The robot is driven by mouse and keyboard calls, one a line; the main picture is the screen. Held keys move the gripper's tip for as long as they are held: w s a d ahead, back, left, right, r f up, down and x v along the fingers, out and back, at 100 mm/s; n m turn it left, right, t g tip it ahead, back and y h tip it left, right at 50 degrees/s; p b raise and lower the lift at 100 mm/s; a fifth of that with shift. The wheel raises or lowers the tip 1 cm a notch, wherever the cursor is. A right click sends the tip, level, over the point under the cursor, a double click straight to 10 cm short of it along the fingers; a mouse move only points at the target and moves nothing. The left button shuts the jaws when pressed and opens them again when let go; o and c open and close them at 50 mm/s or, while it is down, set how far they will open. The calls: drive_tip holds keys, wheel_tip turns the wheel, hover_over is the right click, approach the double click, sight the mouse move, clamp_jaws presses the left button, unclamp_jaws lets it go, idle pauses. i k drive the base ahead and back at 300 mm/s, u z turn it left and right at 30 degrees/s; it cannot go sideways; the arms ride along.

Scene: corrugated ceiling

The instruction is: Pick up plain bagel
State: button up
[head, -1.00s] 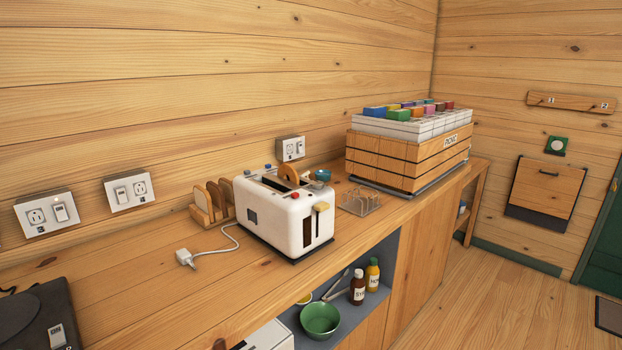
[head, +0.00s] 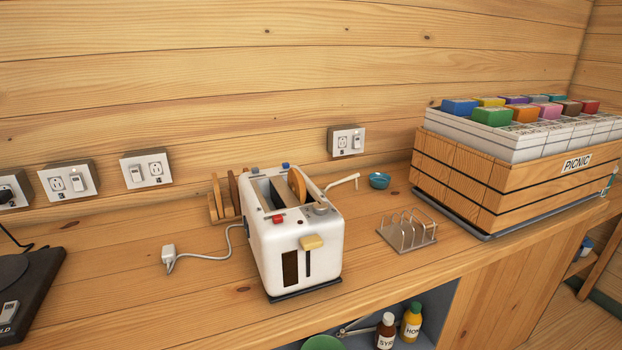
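A round, orange-brown bread piece (head: 297,186) stands upright in the right slot of the white toaster (head: 290,245). It looks like a bagel half, but its lower part is hidden in the slot and I cannot tell whether it is plain. Brown slices (head: 226,194) stand in a wooden rack behind the toaster's left side, partly hidden by it; I cannot tell whether any is a bagel. My gripper is not in view.
The toaster's white plug (head: 169,255) lies unplugged on the wooden counter (head: 200,300). A wire toast rack (head: 408,230), a small blue bowl (head: 380,180) and a PICNIC crate (head: 480,180) stand to the right. A dark appliance (head: 30,290) is at left. Bottles (head: 411,322) sit below.

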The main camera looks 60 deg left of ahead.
sight(295, 181)
drive_tip(key=u, duration=0.45)
drive_tip(key=i, duration=0.85)
drive_tip(key=u, duration=1.25)
drive_tip(key=i, duration=0.5)
drive_tip(key=u, duration=0.4)
